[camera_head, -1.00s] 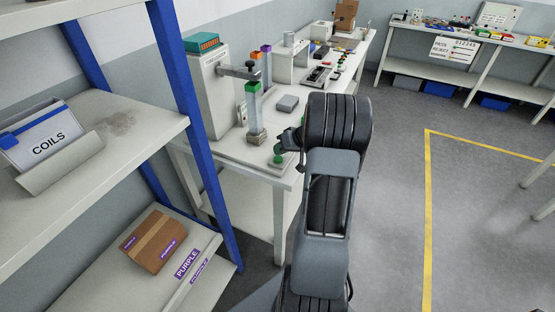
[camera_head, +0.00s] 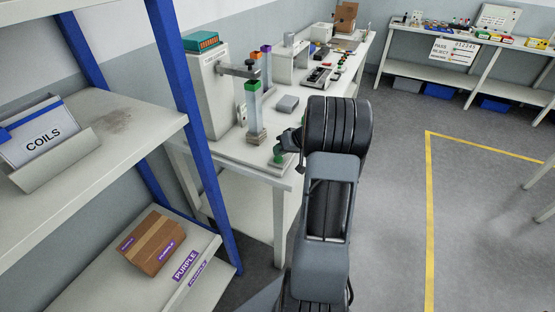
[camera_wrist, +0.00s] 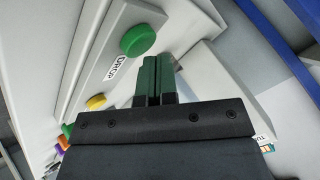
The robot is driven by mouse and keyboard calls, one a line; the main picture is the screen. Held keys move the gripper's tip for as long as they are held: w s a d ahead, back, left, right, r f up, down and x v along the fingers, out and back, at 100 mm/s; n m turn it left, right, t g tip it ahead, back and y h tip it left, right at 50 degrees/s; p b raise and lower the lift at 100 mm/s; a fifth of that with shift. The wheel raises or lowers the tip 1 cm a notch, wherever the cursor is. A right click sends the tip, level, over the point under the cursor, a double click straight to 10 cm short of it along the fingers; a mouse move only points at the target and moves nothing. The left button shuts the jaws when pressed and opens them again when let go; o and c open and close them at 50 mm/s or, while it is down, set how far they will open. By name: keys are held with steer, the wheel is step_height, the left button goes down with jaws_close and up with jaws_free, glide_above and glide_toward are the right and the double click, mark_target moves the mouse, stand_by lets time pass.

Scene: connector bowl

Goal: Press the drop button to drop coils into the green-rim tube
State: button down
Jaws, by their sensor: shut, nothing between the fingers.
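The green drop button (camera_wrist: 138,40), labelled DROP, is a round cap on a pale panel in the wrist view. My gripper (camera_wrist: 157,62) is shut and empty, its fingertips beside the button to its lower right; contact does not show. In the head view my gripper (camera_head: 284,146) is over the front end of the bench, by the drop button (camera_head: 283,161), which is partly hidden. The clear green-rim tube (camera_head: 254,110) stands upright on a small block on the bench, just behind my gripper. Its inside is too small to read.
A white dispenser (camera_head: 210,95) stands left of the tube, with a dark arm reaching towards it. Orange-rim (camera_head: 255,57) and purple-rim (camera_head: 266,52) tubes stand behind. A blue-posted shelf (camera_head: 185,110) stands left; floor is clear right.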

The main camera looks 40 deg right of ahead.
steer(key=shift+f+b, duration=0.55)
steer(key=shift+b, duration=0.2)
stand_by(0.5)
steer(key=shift+r, duration=0.1)
stand_by(0.3)
steer(key=shift+r, duration=0.85)
steer(key=shift+r, duration=0.1)
steer(key=shift+r+p, duration=1.2)
steer(key=shift+r, duration=1.2)
stand_by(0.7)
